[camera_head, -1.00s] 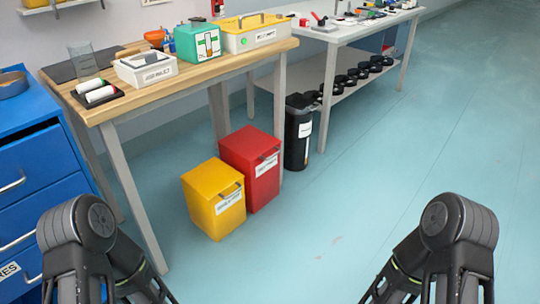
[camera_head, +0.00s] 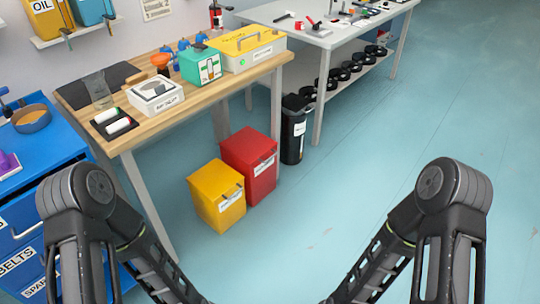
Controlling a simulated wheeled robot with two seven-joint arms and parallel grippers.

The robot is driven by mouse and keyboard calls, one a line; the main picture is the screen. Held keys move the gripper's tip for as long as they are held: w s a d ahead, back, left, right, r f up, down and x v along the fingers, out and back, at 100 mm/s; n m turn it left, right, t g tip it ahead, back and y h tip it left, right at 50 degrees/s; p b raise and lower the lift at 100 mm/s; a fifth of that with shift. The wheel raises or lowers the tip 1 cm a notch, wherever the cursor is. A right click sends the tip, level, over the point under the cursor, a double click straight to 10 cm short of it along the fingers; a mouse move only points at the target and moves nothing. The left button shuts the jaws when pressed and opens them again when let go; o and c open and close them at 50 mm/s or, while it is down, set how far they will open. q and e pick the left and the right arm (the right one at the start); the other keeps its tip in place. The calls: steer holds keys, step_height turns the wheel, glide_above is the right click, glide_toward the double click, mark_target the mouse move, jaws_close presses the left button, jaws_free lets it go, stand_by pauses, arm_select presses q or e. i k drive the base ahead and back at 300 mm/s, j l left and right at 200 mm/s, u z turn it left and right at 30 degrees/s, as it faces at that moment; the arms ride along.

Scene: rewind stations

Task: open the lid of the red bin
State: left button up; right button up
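The red bin (camera_head: 251,164) stands on the floor beside the wooden workbench, with its lid closed on top. A dark handle and a white label show on its upper front. Only my two arms show, coming in from the bottom left and bottom right, both well short of the bin. Both grippers are below the picture's lower edge, so their state is hidden.
A yellow bin (camera_head: 217,197) stands directly in front and left of the red bin. A black bin (camera_head: 296,128) stands behind it to the right. The wooden workbench (camera_head: 190,101) and blue drawer cabinet (camera_head: 48,188) are at left. The floor at right is clear.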

mark_target(249, 144)
steer(key=i+l+u, duration=0.15)
steer(key=i+l, duration=0.15)
steer(key=i, duration=0.15)
steer(key=i+l+u, duration=0.2)
steer(key=i+l, duration=0.15)
steer(key=i+l+u, duration=0.15)
steer(key=i+l, duration=0.25)
steer(key=i+l+u, duration=0.15)
steer(key=i+l, duration=0.3)
steer(key=i+l+u, duration=0.15)
steer(key=i+l, duration=0.2)
steer(key=l, duration=0.15)
steer(key=i+l+u, duration=0.2)
steer(key=i+l, duration=0.15)
steer(key=l, duration=0.2)
